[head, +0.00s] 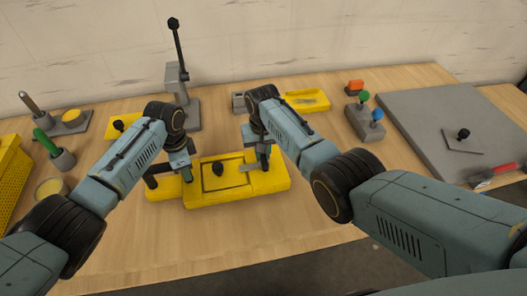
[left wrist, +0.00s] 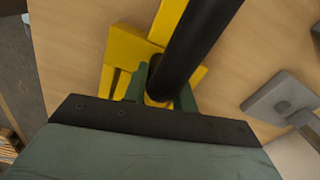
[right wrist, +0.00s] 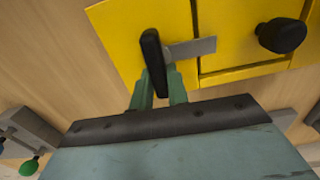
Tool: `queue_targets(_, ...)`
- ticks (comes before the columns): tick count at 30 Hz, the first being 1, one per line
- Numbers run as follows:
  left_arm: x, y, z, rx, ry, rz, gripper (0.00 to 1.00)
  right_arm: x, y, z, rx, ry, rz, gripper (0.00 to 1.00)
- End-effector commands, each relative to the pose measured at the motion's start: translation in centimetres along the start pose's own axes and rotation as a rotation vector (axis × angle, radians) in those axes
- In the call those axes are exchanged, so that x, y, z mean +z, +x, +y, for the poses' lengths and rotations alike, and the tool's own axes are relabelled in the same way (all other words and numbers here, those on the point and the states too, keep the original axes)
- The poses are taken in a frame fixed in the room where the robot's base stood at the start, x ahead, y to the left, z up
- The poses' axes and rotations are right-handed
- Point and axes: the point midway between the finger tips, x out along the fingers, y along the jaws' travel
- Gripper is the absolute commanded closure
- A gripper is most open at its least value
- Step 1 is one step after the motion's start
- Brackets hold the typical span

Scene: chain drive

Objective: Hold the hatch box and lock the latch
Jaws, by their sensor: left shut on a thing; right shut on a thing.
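The yellow hatch box (head: 275,183) lies on the bench. Its hatch panel carries a black knob (head: 218,170), also seen in the right wrist view (right wrist: 282,36). My left gripper (head: 184,172) is shut on the thick black handle (left wrist: 193,50) at the box's left end. My right gripper (right wrist: 160,88) is shut on the black grip (right wrist: 151,48) of the latch; in the head view that gripper (head: 262,160) is over the right part of the box. The latch's grey bar (right wrist: 192,48) points from the grip towards the knob and lies across the hatch's seam.
A grey stand with a tall black lever (head: 178,50) is behind the box. A yellow tray (head: 305,100) and a grey block with coloured knobs (head: 366,122) stand at the back right. A grey plate (head: 425,110) covers the right. The bench in front of the box is clear.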

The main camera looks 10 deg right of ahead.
Motion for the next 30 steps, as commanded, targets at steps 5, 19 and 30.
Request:
queue_targets(5,0.03,-0.09,-0.13,-0.004,-0.003,0.001,1.0,0.12,0.09,-0.05,0.0,-0.045,-0.004,1.0)
queue_targets(19,0.03,-0.09,-0.13,-0.003,-0.003,0.0,1.0,0.12,0.1,-0.05,0.001,-0.062,-0.004,1.0)
queue_targets(30,0.02,-0.09,-0.1,-0.003,-0.002,0.0,1.0,0.04,0.04,-0.06,0.0,-0.059,-0.001,0.62)
